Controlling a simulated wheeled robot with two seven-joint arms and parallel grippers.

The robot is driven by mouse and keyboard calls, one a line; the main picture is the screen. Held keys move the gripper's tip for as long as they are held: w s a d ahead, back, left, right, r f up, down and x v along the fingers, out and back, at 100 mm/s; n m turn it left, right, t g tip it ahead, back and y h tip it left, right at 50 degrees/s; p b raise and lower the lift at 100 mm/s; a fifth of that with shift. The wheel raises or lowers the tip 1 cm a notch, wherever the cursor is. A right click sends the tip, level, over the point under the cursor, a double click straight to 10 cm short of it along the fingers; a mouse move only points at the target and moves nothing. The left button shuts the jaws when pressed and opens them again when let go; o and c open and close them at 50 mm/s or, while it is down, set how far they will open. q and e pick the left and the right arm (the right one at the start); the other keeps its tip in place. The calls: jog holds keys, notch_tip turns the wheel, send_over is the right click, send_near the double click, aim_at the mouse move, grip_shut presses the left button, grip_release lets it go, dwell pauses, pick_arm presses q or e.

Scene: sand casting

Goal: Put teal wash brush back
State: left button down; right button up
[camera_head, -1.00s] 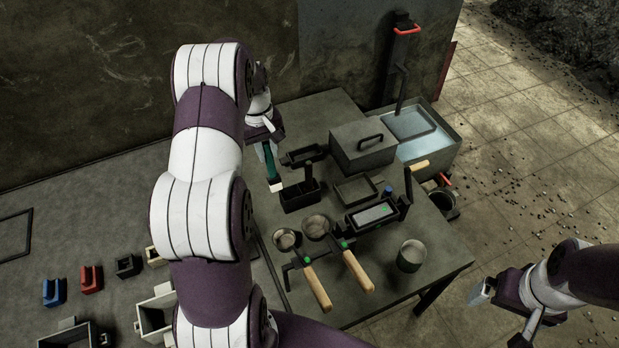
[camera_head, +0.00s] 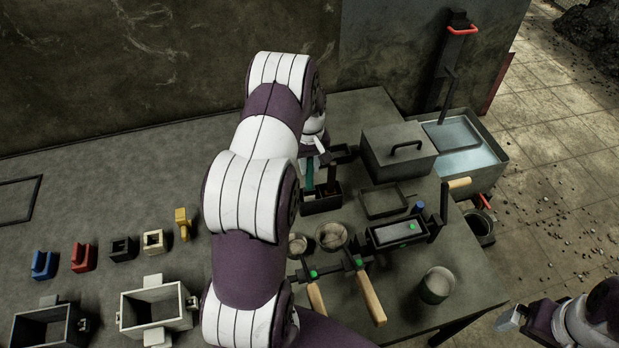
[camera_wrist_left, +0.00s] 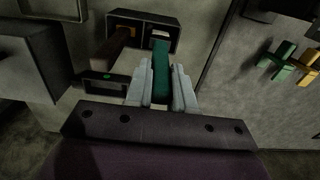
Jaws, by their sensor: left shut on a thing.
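The teal wash brush (camera_head: 309,176) is upright at the black two-compartment holder (camera_head: 322,203) on the table. My left gripper (camera_wrist_left: 162,88) is shut on the brush (camera_wrist_left: 161,66), with one pale finger on each side of it. In the wrist view the brush's far end is at the right compartment of the holder (camera_wrist_left: 172,46); whether it touches the bottom is hidden. A brown-handled tool (camera_wrist_left: 120,45) stands in the left compartment. My arm covers part of the holder area in the head view. My right gripper (camera_head: 510,319) is off to the lower right, away from the holder; its jaws are unclear.
A lidded grey box (camera_head: 398,152) and a water tank (camera_head: 478,150) stand to the right. Ladles with wooden handles (camera_head: 370,298) and a cup (camera_head: 436,286) are nearer. Green (camera_wrist_left: 277,58) and yellow pieces (camera_wrist_left: 307,68) lie right in the wrist view.

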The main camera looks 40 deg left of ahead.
aim_at(309, 173)
pick_arm(q)
jog(key=f, duration=0.2)
jog(key=shift+s+f, duration=0.2)
jog(key=shift+f, duration=0.2)
jog(key=shift+w+f, duration=0.15)
jog(key=shift+f, duration=0.3)
jog(key=c, duration=0.9)
grip_release()
notch_tip(309, 173, up, 13)
jog(key=d, duration=0.1)
jog(key=s+d+r+m+p, duration=0.1)
jog(key=s+d+r+m, duration=0.1)
jog(key=s+d, duration=0.3)
jog(key=s+d+r+m+t+p, duration=0.1)
jog(key=s+d+r+m, duration=0.1)
jog(key=s+d+m, duration=0.3)
jog(key=s+d+r+m+p, duration=0.1)
jog(key=s+d+r+m, duration=0.1)
jog(key=s+d, duration=0.4)
jog(key=d+m, duration=0.1)
jog(key=d, duration=0.2)
jog(key=shift+s+d+r, duration=0.25)
jog(key=shift+r, duration=0.05)
